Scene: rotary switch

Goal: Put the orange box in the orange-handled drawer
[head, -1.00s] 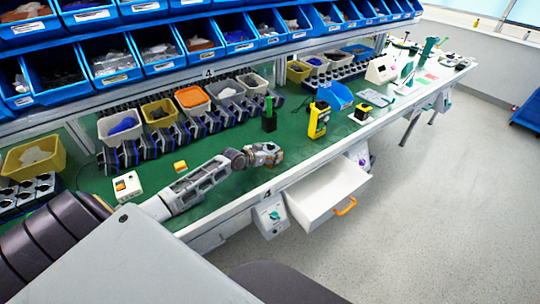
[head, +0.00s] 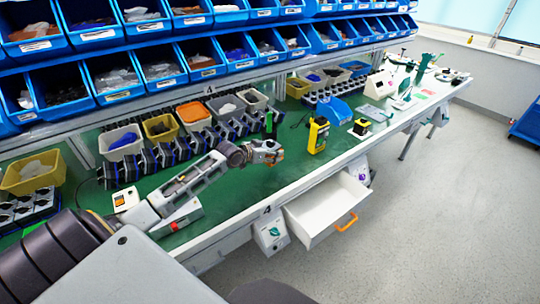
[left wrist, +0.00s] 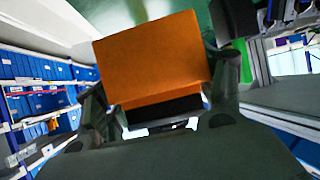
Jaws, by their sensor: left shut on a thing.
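The orange box (left wrist: 152,58) fills the middle of the left wrist view, between the fingers of my left gripper (left wrist: 165,110). In the head view my left gripper (head: 268,153) is shut on it, over the green bench top, left of and behind the drawer; the box is mostly hidden there. The white drawer (head: 322,208) under the bench front is pulled open and looks empty. Its orange handle (head: 347,221) is on its front. My right gripper is not in view.
A yellow device (head: 317,135) stands on the bench right of my left gripper, near a blue bin (head: 338,110). The bench's front edge (head: 290,196) runs between gripper and drawer. Blue bins (head: 160,60) hang above the back.

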